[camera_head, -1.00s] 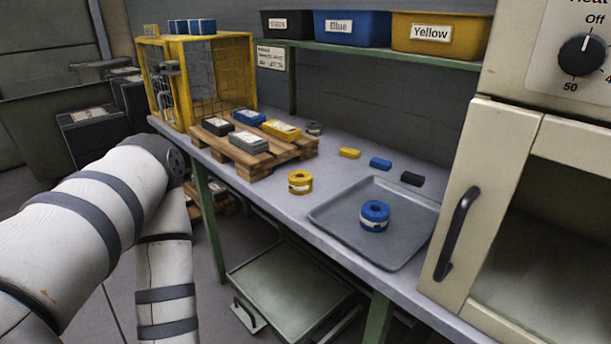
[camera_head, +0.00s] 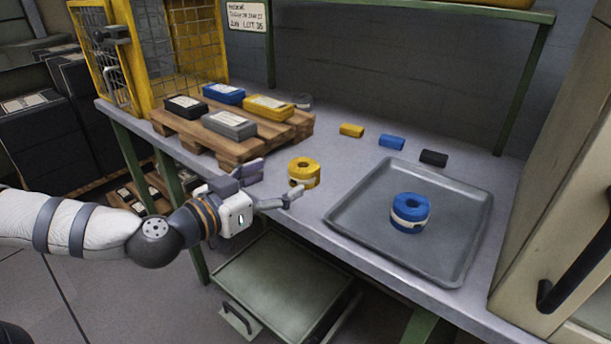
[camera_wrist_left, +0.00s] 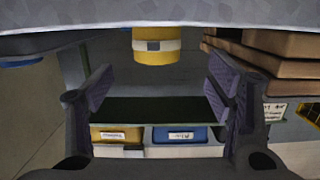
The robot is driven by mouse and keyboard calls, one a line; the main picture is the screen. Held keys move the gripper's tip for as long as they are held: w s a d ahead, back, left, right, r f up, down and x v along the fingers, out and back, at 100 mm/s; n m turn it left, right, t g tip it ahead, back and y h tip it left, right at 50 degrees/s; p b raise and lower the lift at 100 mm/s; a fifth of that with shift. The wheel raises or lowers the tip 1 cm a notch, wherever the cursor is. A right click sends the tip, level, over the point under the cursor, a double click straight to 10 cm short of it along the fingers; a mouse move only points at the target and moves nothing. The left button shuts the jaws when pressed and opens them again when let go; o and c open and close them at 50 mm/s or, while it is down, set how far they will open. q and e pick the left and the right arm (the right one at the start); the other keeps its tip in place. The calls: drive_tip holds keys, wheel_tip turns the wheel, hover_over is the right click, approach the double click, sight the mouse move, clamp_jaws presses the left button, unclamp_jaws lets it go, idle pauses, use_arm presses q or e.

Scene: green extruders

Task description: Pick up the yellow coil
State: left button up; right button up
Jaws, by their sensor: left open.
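The yellow coil (camera_head: 303,173) with a pale band stands on the grey bench near its front edge, between the wooden pallet and the metal tray. My left gripper (camera_head: 273,184) is open at the bench's front edge, just left of the coil, its fingers pointing toward it. In the left wrist view the coil (camera_wrist_left: 155,48) appears at the top middle, beyond and between the spread fingers (camera_wrist_left: 160,88). The jaws are empty. My right gripper is not in view.
The tray (camera_head: 355,225) holds a blue coil (camera_head: 410,212). The pallet (camera_head: 232,150) bears several labelled blocks beside a yellow cage (camera_head: 137,55). Small yellow (camera_head: 351,130), blue (camera_head: 391,142) and black (camera_head: 433,158) blocks lie behind. A beige oven stands at right.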

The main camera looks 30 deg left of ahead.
sight(303, 169)
use_arm(q)
drive_tip(key=w, duration=0.2)
drive_tip(key=w+f+b, duration=0.1)
drive_tip(key=w, duration=0.2)
drive_tip(key=w+d+b, duration=0.1)
drive_tip(key=w, duration=0.2)
drive_tip(key=shift+d+f, duration=0.1)
drive_tip(key=shift+f, duration=0.1)
drive_tip(key=shift+w+r, duration=0.1)
drive_tip(key=c, duration=1.3)
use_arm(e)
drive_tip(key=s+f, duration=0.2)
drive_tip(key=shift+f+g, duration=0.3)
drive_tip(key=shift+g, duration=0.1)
